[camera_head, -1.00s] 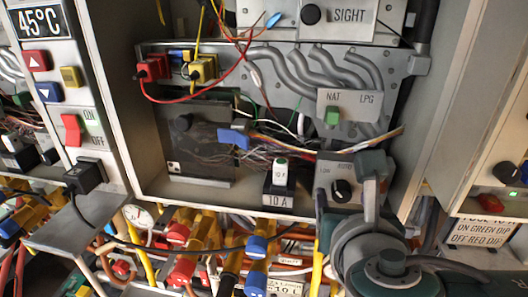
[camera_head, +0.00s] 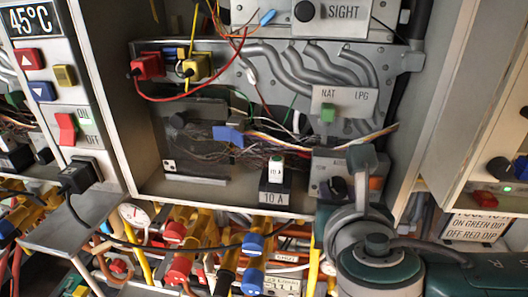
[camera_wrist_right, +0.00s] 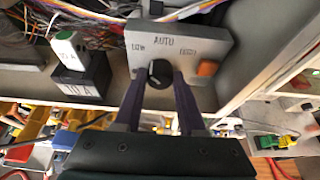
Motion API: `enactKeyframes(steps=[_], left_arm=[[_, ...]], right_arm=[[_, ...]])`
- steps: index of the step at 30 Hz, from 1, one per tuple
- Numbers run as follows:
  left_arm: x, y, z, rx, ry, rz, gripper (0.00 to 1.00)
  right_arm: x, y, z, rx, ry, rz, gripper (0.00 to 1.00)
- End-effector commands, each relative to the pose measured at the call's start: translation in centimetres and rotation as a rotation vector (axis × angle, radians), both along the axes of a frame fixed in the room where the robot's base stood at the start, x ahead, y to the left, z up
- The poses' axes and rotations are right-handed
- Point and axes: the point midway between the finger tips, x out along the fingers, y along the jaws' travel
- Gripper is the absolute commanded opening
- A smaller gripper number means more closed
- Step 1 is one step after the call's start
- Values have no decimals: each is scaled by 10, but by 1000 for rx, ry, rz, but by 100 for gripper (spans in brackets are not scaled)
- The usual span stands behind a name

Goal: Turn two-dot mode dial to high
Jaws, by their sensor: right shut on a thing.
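The black mode dial (camera_wrist_right: 160,73) sits on a grey panel (camera_wrist_right: 205,43) marked LOW on the left and AUTO at the top, with a blurred label on the right. My right gripper (camera_wrist_right: 157,79) has one finger on each side of the dial and is shut on it. I cannot tell which mark the dial points to. In the head view the dial (camera_head: 337,187) shows beside my right gripper (camera_head: 361,163), which hides part of the panel. A small white tag (camera_head: 170,166) with dark dots is on the dark plate inside the cabinet. My left gripper is not in view.
An orange button (camera_wrist_right: 208,67) is right of the dial. A green-capped 10 A switch (camera_head: 276,172) stands to its left, with loose wires behind. The cabinet's right wall (camera_head: 408,165) is close to my right arm. Pipes and valves crowd below.

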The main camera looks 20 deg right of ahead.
Motion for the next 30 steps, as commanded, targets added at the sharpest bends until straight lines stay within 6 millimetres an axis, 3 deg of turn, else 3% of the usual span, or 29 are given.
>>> enactKeyframes(steps=[3, 17, 30], left_arm=[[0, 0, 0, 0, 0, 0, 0], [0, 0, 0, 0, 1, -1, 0], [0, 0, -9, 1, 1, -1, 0]], right_arm=[[0, 0, 0, 0, 0, 0, 0], [-1, -1, 0, 42, -24, -1, 0], [-2, -3, -3, 327, -199, -1, 0]])
